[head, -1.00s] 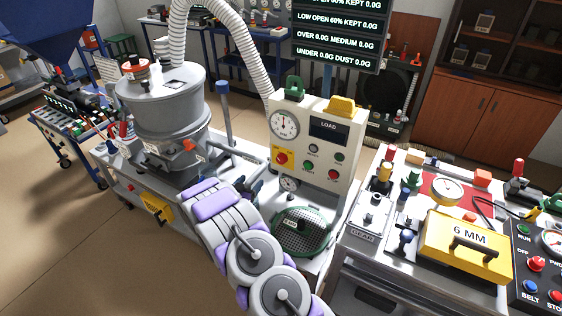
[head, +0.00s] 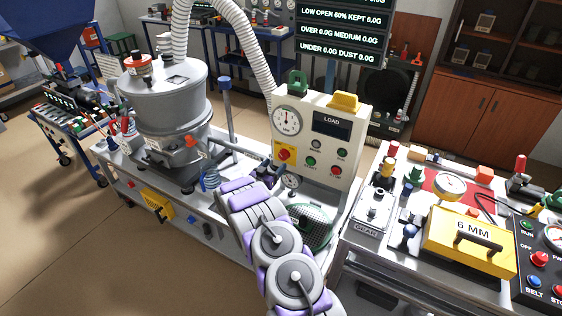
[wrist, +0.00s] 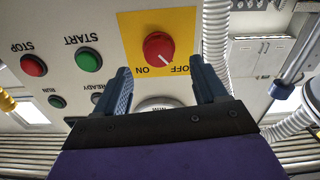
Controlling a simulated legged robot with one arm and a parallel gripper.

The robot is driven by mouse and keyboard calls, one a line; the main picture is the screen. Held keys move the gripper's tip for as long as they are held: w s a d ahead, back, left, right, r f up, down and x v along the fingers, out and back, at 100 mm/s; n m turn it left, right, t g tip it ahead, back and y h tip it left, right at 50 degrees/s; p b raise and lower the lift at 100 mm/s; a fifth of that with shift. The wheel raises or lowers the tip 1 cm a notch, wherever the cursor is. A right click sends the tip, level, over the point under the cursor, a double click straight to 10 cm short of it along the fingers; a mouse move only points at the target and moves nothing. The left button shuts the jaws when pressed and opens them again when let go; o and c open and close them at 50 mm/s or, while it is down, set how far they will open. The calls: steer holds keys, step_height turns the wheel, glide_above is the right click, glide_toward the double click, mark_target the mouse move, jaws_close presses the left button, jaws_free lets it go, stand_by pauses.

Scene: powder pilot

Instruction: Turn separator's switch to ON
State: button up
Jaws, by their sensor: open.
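The separator's red switch knob (wrist: 158,46) sits on a yellow plate (wrist: 130,22) on the pale panel, upside down in the wrist view. Its pale pointer line appears to slant toward the OFF label (wrist: 179,69); the ON label (wrist: 143,70) is on the other side. My gripper (wrist: 160,72) is open and empty. Its two blue fingers lie on either side of the knob's line, apart from it. In the head view, the yellow switch plate (head: 285,154) is at the panel's lower left, with my gripper (head: 266,174) just below and left of it.
START (wrist: 88,60) and STOP (wrist: 33,65) buttons sit beside the switch. A grey drum (head: 165,95) stands left, and a green sieve (head: 310,228) lies below.

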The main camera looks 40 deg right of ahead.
mark_target(282, 157)
steer(key=x, duration=0.3)
steer(key=b+x, duration=0.1)
steer(key=x, duration=0.2)
steer(key=shift+s+d+f, duration=0.1)
steer(key=shift+d+f, duration=0.15)
steer(key=shift+a+r, duration=0.2)
steer(key=shift+a, duration=0.2)
steer(key=shift+c, duration=0.3)
steer(key=shift+d, duration=0.15)
steer(key=c, duration=1)
